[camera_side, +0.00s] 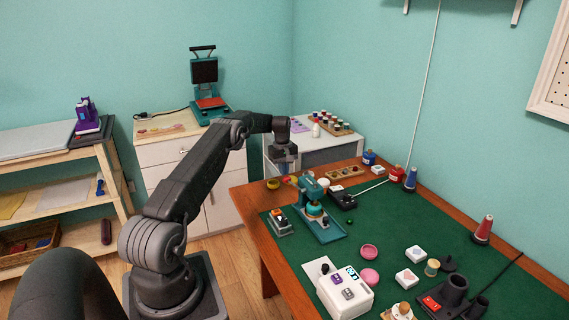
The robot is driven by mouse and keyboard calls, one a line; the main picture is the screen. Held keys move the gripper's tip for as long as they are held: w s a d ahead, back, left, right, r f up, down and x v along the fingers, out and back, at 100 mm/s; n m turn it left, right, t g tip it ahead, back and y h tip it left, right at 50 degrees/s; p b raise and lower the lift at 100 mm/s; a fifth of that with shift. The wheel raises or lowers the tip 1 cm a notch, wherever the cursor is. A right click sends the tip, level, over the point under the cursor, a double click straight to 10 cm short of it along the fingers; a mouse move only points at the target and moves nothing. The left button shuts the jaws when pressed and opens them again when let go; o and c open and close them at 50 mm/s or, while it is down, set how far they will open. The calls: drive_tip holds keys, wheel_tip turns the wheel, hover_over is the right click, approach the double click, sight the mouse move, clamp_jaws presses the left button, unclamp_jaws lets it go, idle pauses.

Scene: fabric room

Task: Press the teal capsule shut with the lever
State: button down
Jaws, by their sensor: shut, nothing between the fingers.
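The teal lever press (325,229) stands near the left side of the green mat. The teal capsule (315,210) sits upright in it, under the press head; I cannot tell whether its halves are fully closed. My gripper (284,171) points down and is shut and empty. It is close above the lever's outer end; I cannot tell whether it touches it.
A small device (281,222) stands left of the press, and a black box (343,199) right behind it. Pink discs (369,265) and a white machine (345,292) are in front. The green mat (400,220) is clear right of the press.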

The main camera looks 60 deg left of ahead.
sight(284, 178)
wheel_tip(284, 178, down, 3)
drive_tip(key=shift+d+r, duration=0.15)
drive_tip(key=shift+r, duration=0.05)
drive_tip(key=shift+d+f, duration=0.15)
drive_tip(key=shift+f, duration=0.3)
drive_tip(key=shift+r, duration=0.1)
wheel_tip(284, 178, up, 15)
drive_tip(key=a, duration=0.1)
drive_tip(key=shift+a, duration=0.35)
idle(0.3)
